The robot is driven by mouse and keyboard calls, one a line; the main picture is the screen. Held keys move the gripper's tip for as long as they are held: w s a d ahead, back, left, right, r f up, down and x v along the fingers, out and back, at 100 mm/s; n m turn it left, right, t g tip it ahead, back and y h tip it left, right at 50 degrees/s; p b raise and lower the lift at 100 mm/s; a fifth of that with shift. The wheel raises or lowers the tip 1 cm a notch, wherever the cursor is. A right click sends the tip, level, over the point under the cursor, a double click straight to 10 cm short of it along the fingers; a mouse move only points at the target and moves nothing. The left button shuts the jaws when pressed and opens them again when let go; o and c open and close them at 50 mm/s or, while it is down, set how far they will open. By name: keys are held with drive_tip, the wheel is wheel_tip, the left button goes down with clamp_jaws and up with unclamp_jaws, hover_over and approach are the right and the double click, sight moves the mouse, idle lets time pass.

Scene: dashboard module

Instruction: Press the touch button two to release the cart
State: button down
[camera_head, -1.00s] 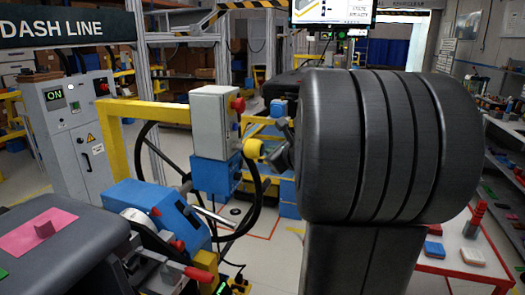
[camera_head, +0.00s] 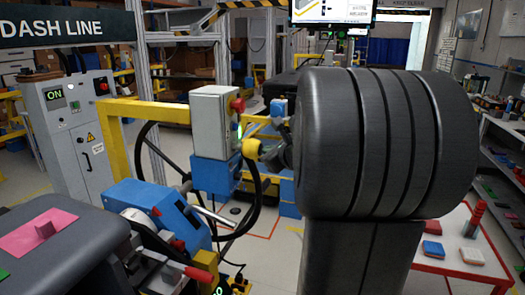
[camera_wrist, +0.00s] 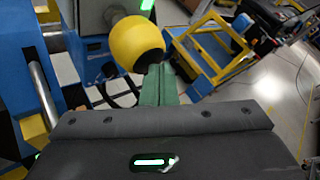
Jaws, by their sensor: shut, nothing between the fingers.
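A yellow dome-shaped touch button (camera_head: 251,148) sticks out to the right of a grey control box (camera_head: 212,121) on a blue mount. The yellow button also shows large in the wrist view (camera_wrist: 136,43). My gripper (camera_wrist: 159,72) has green fingers, shut and empty, with their tips at the lower right of the button. I cannot tell whether they touch it. In the head view my gripper's fingers are hard to make out beside the button. Which button bears the number two is not readable. A green light (camera_wrist: 147,4) glows behind the button.
A red knob (camera_head: 237,105) sits on the grey box. Black cables hang below it. A yellow frame (camera_head: 160,111) stands behind, and a blue machine with a metal rod (camera_head: 155,205) stands at front left. A red-edged table (camera_head: 455,262) is at right.

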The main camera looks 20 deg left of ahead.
drive_tip(key=shift+d, duration=0.85)
drive_tip(key=d+b, duration=0.1)
drive_tip(key=d, duration=0.4)
drive_tip(key=shift+s, duration=0.15)
idle(0.8)
